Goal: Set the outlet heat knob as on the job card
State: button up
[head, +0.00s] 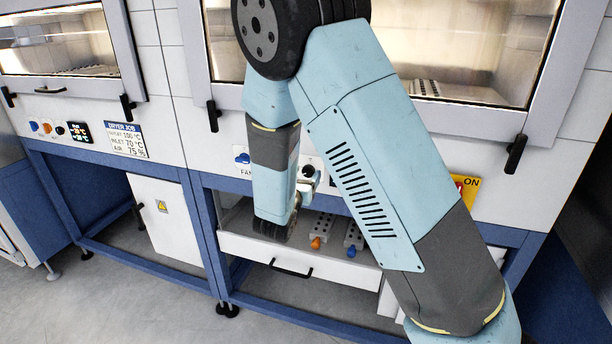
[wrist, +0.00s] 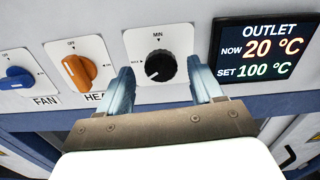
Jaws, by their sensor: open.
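The outlet heat knob (wrist: 160,66) is black, on a white plate marked MIN above it. Its white mark points to the lower left. Beside it the outlet display (wrist: 262,53) reads NOW 20 °C and SET 100 °C. My gripper (wrist: 161,72) is open, with one blue finger on each side of the knob; I cannot tell whether they touch it. The head view shows my gripper (head: 308,184) at the right-hand panel, partly hidden by my arm. The job card (head: 125,139) on the left panel lists 100 °C, inlet 70 °C and air 75 %; its first word is blurred.
An orange heat knob (wrist: 78,72) and a blue fan knob (wrist: 17,78) sit to the left. A similar left panel has its own dark display (head: 79,132). Below the right panel is an open drawer (head: 290,262) holding metal blocks with orange and blue parts.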

jog(key=v, duration=1.2)
jog(key=shift+s, duration=0.15)
jog(key=shift+r, duration=0.1)
jog(key=s+d+r+m+g+h, duration=0.1)
jog(key=s+d+r+m+g, duration=0.2)
jog(key=d+m, duration=0.4)
jog(key=s+d+r+m+g+h, duration=0.25)
jog(key=d+m+g, duration=0.2)
jog(key=d, duration=0.45)
jog(key=s+d+r+m+g+h, duration=0.1)
jog(key=d+r+m+g, duration=0.2)
jog(key=d+m+g, duration=0.4)
jog(key=s+d+r+m+t+y, duration=0.2)
jog(key=s+r+m+t+y, duration=0.1)
jog(key=s+r+m+y, duration=0.7)
jog(key=s+m, duration=0.4)
jog(key=shift+s+d+r+y, duration=0.2)
jog(key=shift+s+d+y, duration=0.05)
jog(key=shift+d+y, duration=0.15)
